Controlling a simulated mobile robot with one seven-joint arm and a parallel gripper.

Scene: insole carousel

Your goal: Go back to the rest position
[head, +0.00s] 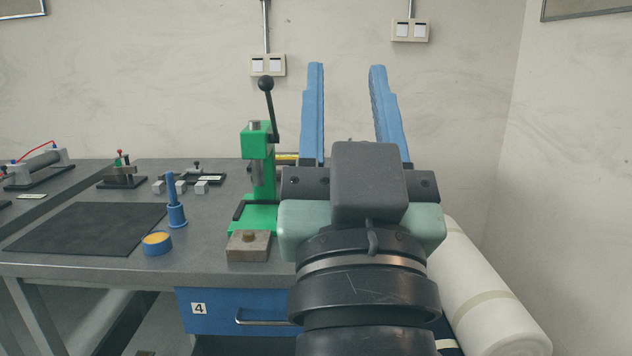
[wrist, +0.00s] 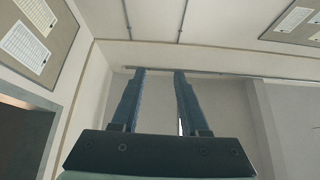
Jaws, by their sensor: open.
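My gripper (head: 347,110) is raised in front of the right part of the workbench in the head view. Its two blue fingers point up and stand apart with nothing between them. In the wrist view my gripper (wrist: 158,95) also shows open and empty, with wall and ceiling behind it. My arm hides the right end of the bench in the head view.
The bench (head: 215,262) carries a green lever press (head: 258,146) close left of my gripper, a metal block (head: 248,246), a blue tool (head: 176,213), a round tin (head: 157,243) and a black mat (head: 88,228).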

